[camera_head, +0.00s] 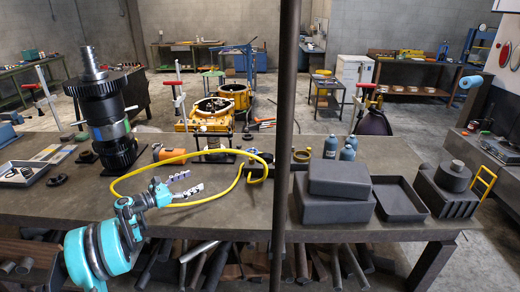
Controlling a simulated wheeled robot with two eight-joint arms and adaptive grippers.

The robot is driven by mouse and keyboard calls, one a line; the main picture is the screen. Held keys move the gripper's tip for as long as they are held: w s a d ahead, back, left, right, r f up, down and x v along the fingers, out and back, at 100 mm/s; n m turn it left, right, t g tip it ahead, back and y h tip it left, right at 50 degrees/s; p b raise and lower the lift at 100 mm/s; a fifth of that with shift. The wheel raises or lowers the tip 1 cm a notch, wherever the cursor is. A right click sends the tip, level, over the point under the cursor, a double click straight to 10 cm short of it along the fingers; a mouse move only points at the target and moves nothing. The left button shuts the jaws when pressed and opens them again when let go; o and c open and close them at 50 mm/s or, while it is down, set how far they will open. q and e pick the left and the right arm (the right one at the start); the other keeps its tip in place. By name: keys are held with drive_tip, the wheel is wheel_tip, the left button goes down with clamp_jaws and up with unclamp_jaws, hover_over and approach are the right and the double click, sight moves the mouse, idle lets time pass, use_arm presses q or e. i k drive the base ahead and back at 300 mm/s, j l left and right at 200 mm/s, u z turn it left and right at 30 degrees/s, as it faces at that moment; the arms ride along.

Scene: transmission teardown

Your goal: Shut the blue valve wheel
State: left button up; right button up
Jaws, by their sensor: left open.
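A small light blue round thing (470,82) sticks out at the far right, by the dark panel beyond the workbench; it is too small for me to tell whether it is the valve wheel. No other blue wheel shows clearly. My left gripper (194,181), on my teal arm, is over the left middle of the workbench (330,237). Its two grey fingers are apart with nothing between them. It is far from the light blue round thing. My right gripper does not show.
A yellow hose (225,155) loops around my left gripper on the bench. A tall dark gear shaft (107,115) stands at left. Grey boxes (338,180), an open tray (400,199) and blue-grey bottles (331,147) occupy the right half. A dark vertical post (285,90) crosses the view.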

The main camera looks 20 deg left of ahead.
sight(251, 152)
drive_tip(key=i+l, duration=0.75)
